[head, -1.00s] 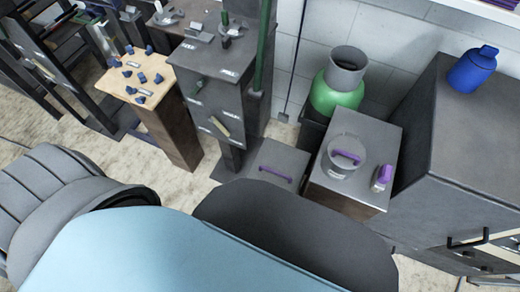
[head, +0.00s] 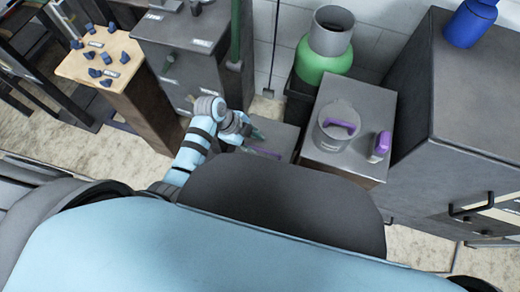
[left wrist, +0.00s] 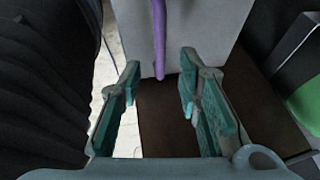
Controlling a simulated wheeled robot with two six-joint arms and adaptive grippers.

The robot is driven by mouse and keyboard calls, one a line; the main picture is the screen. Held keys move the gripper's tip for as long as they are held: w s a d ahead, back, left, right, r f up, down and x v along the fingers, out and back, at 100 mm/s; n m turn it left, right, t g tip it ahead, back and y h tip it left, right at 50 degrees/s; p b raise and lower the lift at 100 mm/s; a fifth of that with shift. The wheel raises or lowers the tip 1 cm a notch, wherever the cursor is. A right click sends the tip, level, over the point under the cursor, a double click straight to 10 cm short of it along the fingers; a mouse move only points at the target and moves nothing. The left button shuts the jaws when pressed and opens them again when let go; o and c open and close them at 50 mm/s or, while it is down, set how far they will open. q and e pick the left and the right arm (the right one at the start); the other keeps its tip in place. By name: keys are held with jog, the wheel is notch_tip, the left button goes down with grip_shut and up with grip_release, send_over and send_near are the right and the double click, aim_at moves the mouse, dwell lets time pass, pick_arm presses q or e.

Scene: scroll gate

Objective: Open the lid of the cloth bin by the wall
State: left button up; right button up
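A low bin with a flat grey lid (head: 284,138) stands by the wall; its label cannot be read. A thin purple bar handle (head: 264,152) lies on the lid. My left gripper (head: 254,137) is over this lid, close to the handle. In the left wrist view my left gripper (left wrist: 160,70) is open and empty. The purple handle (left wrist: 159,35) points in between its fingertips, apparently with no contact. The grey lid (left wrist: 205,22) and the bin's dark brown side (left wrist: 172,118) show behind the fingers. The lid looks closed. My right gripper is not in view.
Behind is a green container (head: 322,65) with a grey collar. A grey cabinet (head: 178,75) stands left, a large dark cabinet (head: 470,110) right.

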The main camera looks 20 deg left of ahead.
aim_at(262, 150)
pick_arm(q)
jog(key=b+x, duration=0.2)
jog(key=x, duration=0.3)
jog(key=shift+d+f, duration=0.15)
jog(key=shift+f, duration=0.15)
jog(key=shift+c, duration=0.3)
grip_shut()
